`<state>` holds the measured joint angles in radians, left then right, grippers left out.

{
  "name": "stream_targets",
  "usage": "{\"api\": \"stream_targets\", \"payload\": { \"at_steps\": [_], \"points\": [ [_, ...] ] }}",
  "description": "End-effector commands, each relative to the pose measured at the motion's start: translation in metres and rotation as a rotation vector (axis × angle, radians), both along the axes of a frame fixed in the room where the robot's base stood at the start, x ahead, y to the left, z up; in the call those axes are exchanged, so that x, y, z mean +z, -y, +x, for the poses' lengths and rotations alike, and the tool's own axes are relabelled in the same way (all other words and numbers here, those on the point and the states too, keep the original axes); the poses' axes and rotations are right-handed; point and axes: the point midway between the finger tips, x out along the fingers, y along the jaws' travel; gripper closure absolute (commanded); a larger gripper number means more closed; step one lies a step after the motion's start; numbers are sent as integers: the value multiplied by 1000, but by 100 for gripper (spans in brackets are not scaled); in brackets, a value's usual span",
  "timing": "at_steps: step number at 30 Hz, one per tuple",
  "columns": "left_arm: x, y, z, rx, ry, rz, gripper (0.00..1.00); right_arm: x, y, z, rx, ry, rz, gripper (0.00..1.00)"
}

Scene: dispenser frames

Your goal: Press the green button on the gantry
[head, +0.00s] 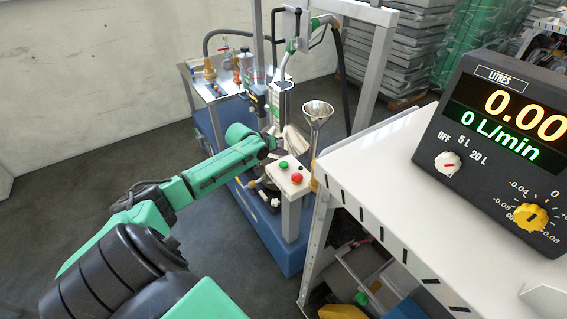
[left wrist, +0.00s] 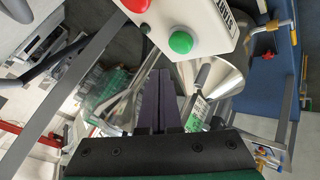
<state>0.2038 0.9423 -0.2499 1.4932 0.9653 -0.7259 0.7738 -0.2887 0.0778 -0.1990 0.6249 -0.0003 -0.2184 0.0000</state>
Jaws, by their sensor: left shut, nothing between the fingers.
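The green button (head: 283,164) sits on top of a white control box (head: 284,181) on a post of the gantry, beside a red button (head: 297,177). In the left wrist view the green button (left wrist: 181,42) is just above and right of the fingertips, with the red button (left wrist: 135,4) at the top edge. My left gripper (head: 271,141) is beside the box, behind and left of the green button in the head view. Its fingers (left wrist: 160,74) are shut and empty in the left wrist view and appear apart from the button. My right gripper is out of view.
A metal funnel (head: 318,112) stands right behind the control box. A white bench (head: 385,165) with a litre display (head: 500,125) fills the right side. A blue base (head: 283,240) lies under the gantry. The floor at left is clear.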

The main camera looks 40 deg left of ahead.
Motion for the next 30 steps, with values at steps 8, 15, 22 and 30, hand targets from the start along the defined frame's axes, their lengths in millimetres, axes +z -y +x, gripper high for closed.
{"api": "stream_targets", "payload": {
  "at_steps": [8,15,22,30],
  "points": [
    [-24,1,0,0,1,-1,100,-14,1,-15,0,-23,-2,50],
    [-23,1,0,0,0,-2,100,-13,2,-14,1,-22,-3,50],
    [-23,1,0,0,0,-2,100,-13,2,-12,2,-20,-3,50],
    [-23,1,0,0,0,-2,100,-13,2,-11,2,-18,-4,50]
  ]
}}
